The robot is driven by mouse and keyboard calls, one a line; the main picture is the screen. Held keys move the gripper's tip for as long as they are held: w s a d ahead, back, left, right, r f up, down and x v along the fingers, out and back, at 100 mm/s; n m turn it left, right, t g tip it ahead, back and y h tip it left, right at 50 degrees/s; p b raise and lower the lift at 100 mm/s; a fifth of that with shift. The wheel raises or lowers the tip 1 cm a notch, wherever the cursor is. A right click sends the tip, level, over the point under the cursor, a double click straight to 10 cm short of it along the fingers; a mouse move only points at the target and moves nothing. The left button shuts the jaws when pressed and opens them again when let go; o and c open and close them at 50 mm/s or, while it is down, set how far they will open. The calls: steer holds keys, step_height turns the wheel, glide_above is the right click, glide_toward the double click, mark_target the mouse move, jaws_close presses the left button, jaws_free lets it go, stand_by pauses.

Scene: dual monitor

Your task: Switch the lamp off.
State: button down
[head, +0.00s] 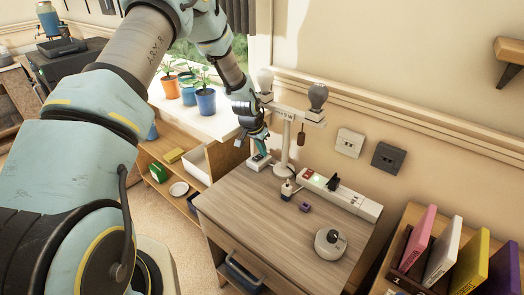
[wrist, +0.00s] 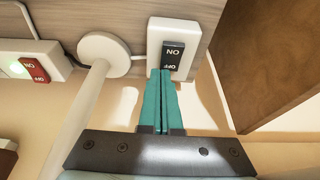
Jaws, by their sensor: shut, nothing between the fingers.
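The lamp (head: 287,140) stands at the back of the wooden desk, with a white post and a crossbar holding two bulbs. The left bulb (head: 265,78) looks paler than the grey right bulb (head: 316,95); I cannot tell whether either glows. A white switch box (head: 258,162) sits left of the lamp base. In the wrist view its dark rocker (wrist: 173,55) reads ON at the far end and OFF at the near end. My gripper (head: 262,150) is shut and empty; its teal fingertips (wrist: 161,72) are at the OFF end. I cannot tell whether they touch.
A white power strip (head: 345,196) with a red switch (wrist: 33,70) and green light lies right of the lamp. A round white device (head: 330,242) and small purple item (head: 304,207) are on the desk. Potted plants (head: 206,102) stand left. The desk's front is clear.

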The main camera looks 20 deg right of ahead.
mark_target(259, 159)
steer(key=shift+s+a, duration=0.1)
steer(key=shift+a, duration=0.05)
steer(key=shift+s+a+r, duration=0.15)
steer(key=shift+s+a, duration=0.15)
steer(key=shift+a, duration=0.3)
steer(key=shift+r, duration=0.1)
steer(key=shift+d+r+p, duration=0.1)
steer(key=shift+r+p, duration=0.2)
steer(key=shift+p, duration=0.1)
step_height(259, 159, up, 13)
steer(key=b, duration=0.1)
steer(key=shift+a, duration=0.3)
steer(key=shift+s, duration=0.1)
